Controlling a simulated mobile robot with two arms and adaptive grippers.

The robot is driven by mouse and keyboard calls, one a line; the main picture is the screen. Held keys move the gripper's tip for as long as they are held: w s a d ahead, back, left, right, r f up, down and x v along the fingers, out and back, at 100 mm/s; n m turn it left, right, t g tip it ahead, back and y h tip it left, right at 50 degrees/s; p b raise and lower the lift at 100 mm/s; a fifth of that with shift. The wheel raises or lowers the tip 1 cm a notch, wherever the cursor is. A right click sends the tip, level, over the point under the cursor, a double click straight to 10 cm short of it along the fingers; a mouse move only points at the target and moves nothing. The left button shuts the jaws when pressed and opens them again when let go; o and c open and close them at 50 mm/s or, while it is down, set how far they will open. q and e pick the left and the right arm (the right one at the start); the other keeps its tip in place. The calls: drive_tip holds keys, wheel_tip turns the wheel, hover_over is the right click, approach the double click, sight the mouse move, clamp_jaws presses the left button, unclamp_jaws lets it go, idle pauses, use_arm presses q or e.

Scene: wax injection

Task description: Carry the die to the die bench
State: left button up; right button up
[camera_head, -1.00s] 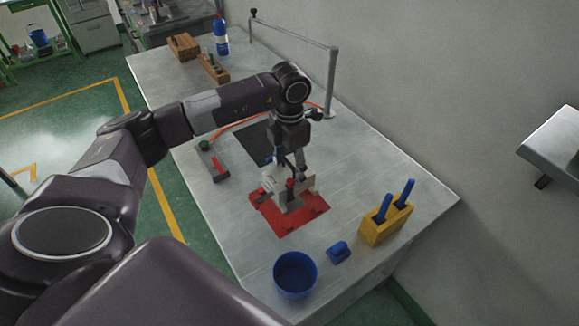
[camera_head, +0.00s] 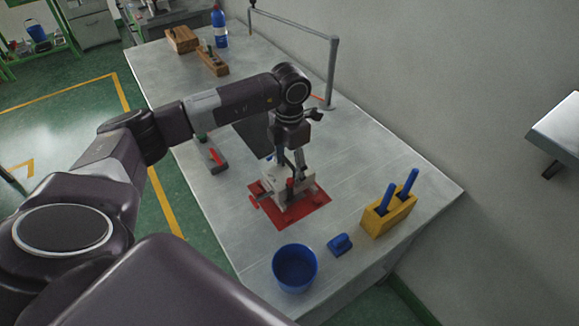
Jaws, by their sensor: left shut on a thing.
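The die (camera_head: 291,201), a pale grey block with a red part on it, is at the red mat (camera_head: 316,212) on the grey bench in the head view. My left gripper (camera_head: 289,172) comes down on it from above and is shut on it. The gripper and wrist hide part of its top and far side. I cannot tell whether its underside touches the mat or is just above it. My right gripper is not in view.
A blue cup (camera_head: 295,268), a small blue item (camera_head: 340,244) and a yellow block with blue-handled tools (camera_head: 388,216) stand near the front. A dark plate (camera_head: 251,137) lies behind. Wooden blocks (camera_head: 182,39) and a blue bottle (camera_head: 219,27) are far back. A metal rail (camera_head: 333,70) runs along the wall side.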

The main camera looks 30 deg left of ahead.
sight(290, 162)
use_arm(q)
drive_tip(key=shift+r, duration=0.2)
drive_tip(key=shift+b, duration=0.4)
idle(1.1)
drive_tip(key=shift+f+b, duration=0.85)
drive_tip(key=shift+f, duration=0.3)
drive_tip(key=o, duration=1.8)
drive_tip(key=shift+d, duration=0.1)
drive_tip(key=shift+o, duration=0.8)
drive_tip(key=shift+s, duration=0.1)
drive_tip(key=shift+s+f, duration=0.1)
drive_tip(key=shift+f, duration=0.1)
wheel_tip(290, 162, up, 12)
drive_tip(key=shift+r, duration=0.2)
